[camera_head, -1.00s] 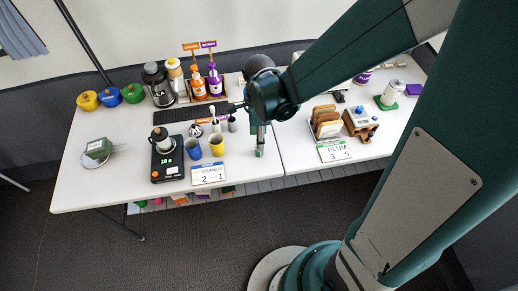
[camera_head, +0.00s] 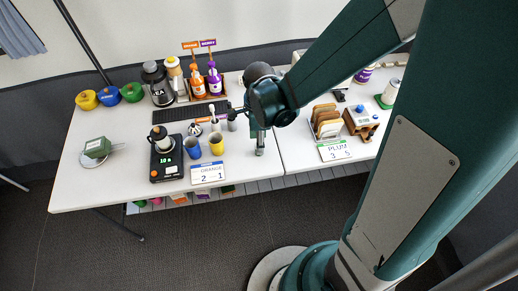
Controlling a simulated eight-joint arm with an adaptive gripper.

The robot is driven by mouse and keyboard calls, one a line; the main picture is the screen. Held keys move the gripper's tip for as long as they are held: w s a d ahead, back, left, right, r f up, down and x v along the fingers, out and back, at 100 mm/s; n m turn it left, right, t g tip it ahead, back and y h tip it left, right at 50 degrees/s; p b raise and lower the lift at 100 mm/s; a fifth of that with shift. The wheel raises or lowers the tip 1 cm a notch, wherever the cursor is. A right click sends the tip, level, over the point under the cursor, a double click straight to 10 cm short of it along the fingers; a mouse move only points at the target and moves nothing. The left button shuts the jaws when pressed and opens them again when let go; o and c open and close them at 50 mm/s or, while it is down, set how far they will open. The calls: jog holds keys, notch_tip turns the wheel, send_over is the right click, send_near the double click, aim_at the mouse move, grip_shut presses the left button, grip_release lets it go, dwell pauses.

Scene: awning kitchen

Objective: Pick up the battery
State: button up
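I cannot make out a battery in the head view; one may be hidden behind my arm or too small to tell. My gripper (camera_head: 259,151) points down at the white table (camera_head: 235,180), close to its surface, right of the yellow cup. Its fingers are small and seen from the side. I cannot tell whether they are open or shut, whether they touch the table, or whether anything is between them.
Left of my gripper stand a yellow cup (camera_head: 216,145), a blue cup (camera_head: 193,148) and a sign (camera_head: 208,173). Right are a rack of brown slices (camera_head: 326,122), a PLUM sign (camera_head: 334,151) and a wooden stand (camera_head: 362,125). Bottles (camera_head: 215,80) stand behind.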

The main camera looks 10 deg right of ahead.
jog(key=shift+f+b, duration=0.8)
jog(key=shift+f, duration=1.6)
jog(key=shift+c, duration=0.5)
jog(key=c, duration=1)
